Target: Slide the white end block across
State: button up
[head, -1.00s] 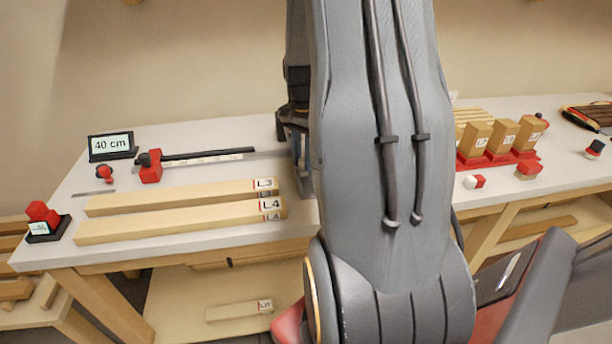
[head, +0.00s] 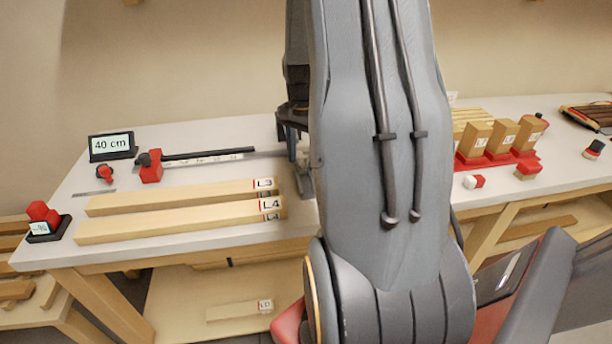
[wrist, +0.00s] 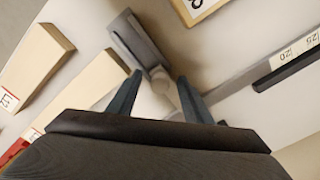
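A small pale round knob (wrist: 160,84) lies between my fingers. My gripper (wrist: 160,76) is open, one finger on each side of the knob; whether either finger touches it I cannot tell. In the head view my arm hides most of this spot, and only a grey upright part (head: 302,158) shows beside it. The measuring rail (head: 205,158) with a black bar runs left from there to a red stop (head: 150,168).
Two long wooden bars, L3 (head: 180,196) and L4 (head: 180,221), lie in front of the rail. A display (head: 112,146) reads 40 cm. To the right stand wooden blocks in a red holder (head: 497,158) and a small white-and-red piece (head: 470,182).

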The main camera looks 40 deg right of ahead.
jog(key=shift+r, duration=0.1)
notch_tip(320, 180, up, 9)
jog(key=p, duration=0.7)
dwell(0.4)
dwell(0.4)
